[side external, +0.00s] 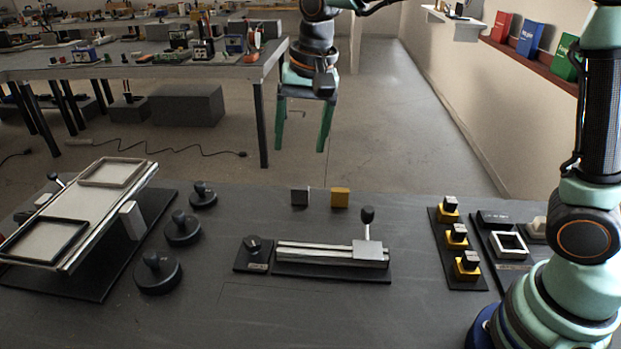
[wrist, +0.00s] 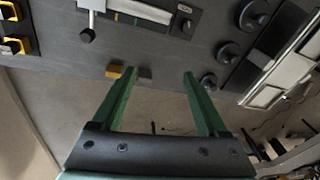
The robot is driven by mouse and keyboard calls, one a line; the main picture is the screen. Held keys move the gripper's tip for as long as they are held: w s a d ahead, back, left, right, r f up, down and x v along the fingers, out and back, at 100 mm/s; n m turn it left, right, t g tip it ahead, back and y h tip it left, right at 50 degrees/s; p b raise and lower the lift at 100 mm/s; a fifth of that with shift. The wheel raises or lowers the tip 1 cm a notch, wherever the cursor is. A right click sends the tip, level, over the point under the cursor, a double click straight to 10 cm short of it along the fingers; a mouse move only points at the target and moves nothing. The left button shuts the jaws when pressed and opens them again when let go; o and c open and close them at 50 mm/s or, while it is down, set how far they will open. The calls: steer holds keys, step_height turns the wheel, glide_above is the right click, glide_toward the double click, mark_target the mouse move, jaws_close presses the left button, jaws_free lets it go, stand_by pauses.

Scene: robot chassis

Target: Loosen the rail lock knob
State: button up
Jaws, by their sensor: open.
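A metal rail (side external: 315,253) lies on a dark base at the table's middle, with a sliding block (side external: 370,251) at its right end. A black knob on a thin upright stem (side external: 367,215) stands by that block; it also shows in the wrist view (wrist: 87,35). A low black knob (side external: 253,244) sits on a square plate at the rail's left end, and shows at the top of the wrist view (wrist: 185,9). No label tells which is the rail lock knob. My gripper (side external: 300,150) hangs open and empty, high beyond the table's far edge; its fingers (wrist: 155,73) touch nothing.
A dark block (side external: 300,197) and a yellow block (side external: 340,197) stand behind the rail. Several round black knobs (side external: 182,229) and a tilted tray rack (side external: 90,215) are at left. Yellow-and-black switches (side external: 457,236) stand at right. The table front is clear.

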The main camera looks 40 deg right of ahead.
mark_target(253, 240)
steer(key=w+a+f+m+g, duration=0.2)
steer(key=w+a+f+m, duration=0.25)
steer(key=a+f, duration=0.45)
steer(key=shift+n+h, duration=0.25)
steer(key=shift+h, duration=0.05)
step_height(253, 240, down, 12)
steer(key=shift+w+a+f, duration=0.1)
steer(key=shift+w+f, duration=0.05)
steer(key=shift+f, duration=0.1)
jaws_close()
